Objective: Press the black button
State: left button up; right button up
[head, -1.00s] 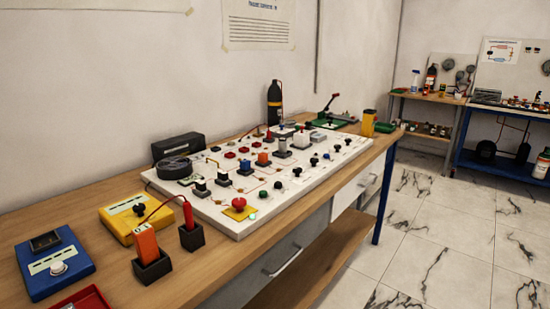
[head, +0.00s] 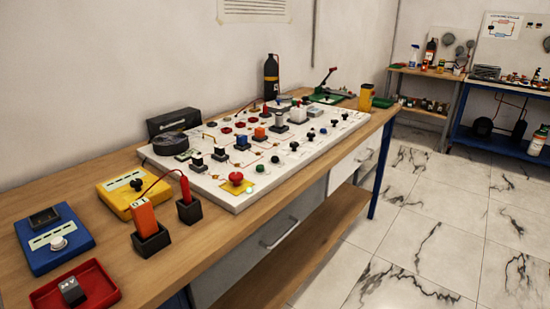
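A white board (head: 212,192) lies on the wooden bench and carries many parts. Small round black buttons or knobs sit along its front side, one (head: 276,159) to the right of a dark green button (head: 259,168) and another (head: 294,146) farther back. Black knobs (head: 311,135) stand farther along the board. I cannot tell which of these is the task's black button. A red mushroom button (head: 236,178) sits on a yellow base at the front corner. Neither of my grippers shows.
A yellow box (head: 118,198), a blue box (head: 45,248), a red tray (head: 45,297) and dark holders (head: 190,212) with orange and red probes fill the near bench (head: 172,279). A black bottle (head: 271,75) stands behind the board. Tiled floor (head: 440,215) at right is clear.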

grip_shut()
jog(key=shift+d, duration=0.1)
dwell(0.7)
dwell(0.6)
